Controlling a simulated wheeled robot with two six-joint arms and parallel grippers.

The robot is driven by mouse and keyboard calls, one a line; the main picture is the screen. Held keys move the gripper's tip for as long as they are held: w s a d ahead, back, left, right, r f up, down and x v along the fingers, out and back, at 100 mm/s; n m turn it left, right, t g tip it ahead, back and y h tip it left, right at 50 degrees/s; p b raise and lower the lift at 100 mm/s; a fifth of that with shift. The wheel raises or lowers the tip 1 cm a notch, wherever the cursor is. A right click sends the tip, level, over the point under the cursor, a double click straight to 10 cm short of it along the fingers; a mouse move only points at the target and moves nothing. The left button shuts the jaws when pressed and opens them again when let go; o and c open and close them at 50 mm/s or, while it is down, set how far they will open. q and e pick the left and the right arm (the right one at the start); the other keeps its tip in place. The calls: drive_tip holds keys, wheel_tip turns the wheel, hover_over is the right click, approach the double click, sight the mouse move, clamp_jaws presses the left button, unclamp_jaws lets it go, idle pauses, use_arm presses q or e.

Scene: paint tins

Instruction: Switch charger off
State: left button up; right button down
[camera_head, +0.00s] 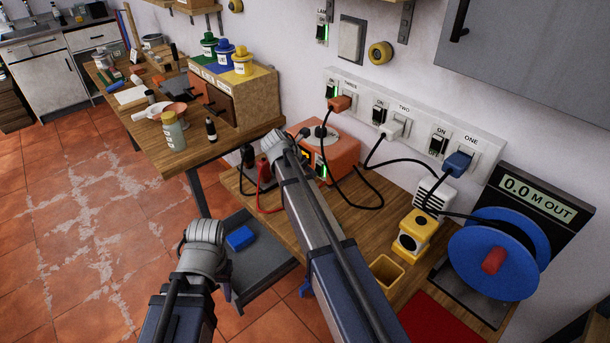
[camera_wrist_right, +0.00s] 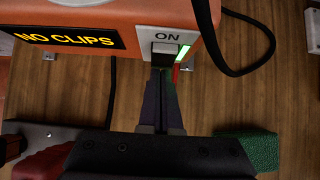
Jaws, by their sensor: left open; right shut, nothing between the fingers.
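The orange charger (camera_head: 340,150) stands on the wooden bench by the wall, partly behind my right arm. In the right wrist view its front (camera_wrist_right: 90,18) carries a black display reading "NO CLIPS". Beside that is a dark rocker switch (camera_wrist_right: 165,55) under the word "ON", with a lit green strip at its right. My right gripper (camera_wrist_right: 164,75) is shut and empty, its fingertips right at the lower edge of the switch; I cannot tell whether they touch. My left gripper (camera_head: 226,290) is open, low over the floor by the grey shelf, mostly hidden by its own arm.
A socket panel (camera_head: 350,88) on the wall holds orange, white and blue plugs with cables. Black and red clips (camera_head: 264,176) hang left of the charger. A blue cable reel (camera_head: 500,255), yellow block (camera_head: 415,235) and open yellow box (camera_head: 386,272) stand at right.

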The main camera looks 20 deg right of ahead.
drive_tip(key=shift+d, duration=0.1)
drive_tip(key=shift+d+f+h+b, duration=0.1)
drive_tip(key=shift+f+h+b, duration=0.25)
drive_tip(key=shift+b, duration=0.5)
drive_tip(key=shift+d+r+p, duration=0.1)
drive_tip(key=shift+r+p, duration=0.15)
drive_tip(key=shift+p, duration=0.05)
drive_tip(key=shift+r, duration=0.1)
